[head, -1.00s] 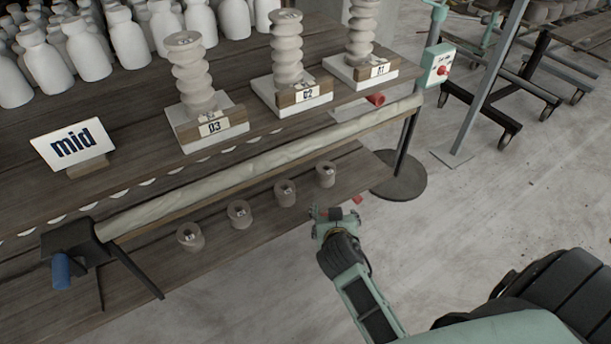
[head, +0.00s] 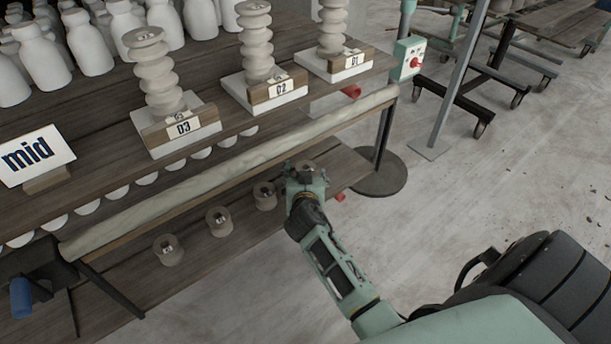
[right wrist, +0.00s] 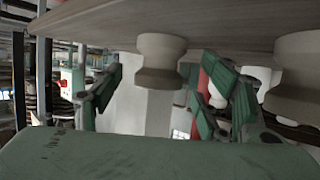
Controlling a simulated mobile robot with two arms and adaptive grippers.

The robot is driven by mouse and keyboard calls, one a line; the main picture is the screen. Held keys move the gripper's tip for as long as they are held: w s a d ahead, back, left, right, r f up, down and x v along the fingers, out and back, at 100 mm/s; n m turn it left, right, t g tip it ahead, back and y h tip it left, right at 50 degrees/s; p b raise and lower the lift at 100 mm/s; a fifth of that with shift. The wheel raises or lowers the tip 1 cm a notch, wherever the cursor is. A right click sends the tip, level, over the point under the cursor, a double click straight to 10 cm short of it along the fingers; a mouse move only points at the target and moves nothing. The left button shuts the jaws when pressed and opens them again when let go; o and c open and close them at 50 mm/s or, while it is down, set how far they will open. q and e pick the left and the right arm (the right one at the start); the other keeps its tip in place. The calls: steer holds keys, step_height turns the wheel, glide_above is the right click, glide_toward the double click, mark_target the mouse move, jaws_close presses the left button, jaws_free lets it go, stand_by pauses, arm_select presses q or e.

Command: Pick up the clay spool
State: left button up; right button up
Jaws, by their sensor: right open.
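Several small grey clay spools stand in a row on the lower shelf, among them a left one (head: 168,250), a middle one (head: 219,221) and one (head: 265,195) just left of my right gripper (head: 306,178). The rightmost spool (head: 304,165) is partly hidden behind that gripper. In the right wrist view, which looks upside down, my right gripper (right wrist: 160,88) is open. A spool (right wrist: 160,62) shows between its two green fingers, apart from both. A second spool (right wrist: 300,75) is at the right edge. My left gripper is not in view.
Ribbed clay columns on blocks marked 03 (head: 180,128), 02 (head: 279,89) and 01 (head: 350,60) stand on the upper shelf. A long pale roll (head: 230,170) runs along its front edge. A post on a round base (head: 380,182) is right of the shelf.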

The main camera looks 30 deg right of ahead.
steer(key=shift+x, duration=0.75)
steer(key=shift+c, duration=0.4)
steer(key=shift+r, duration=0.1)
steer(key=c, duration=1.4)
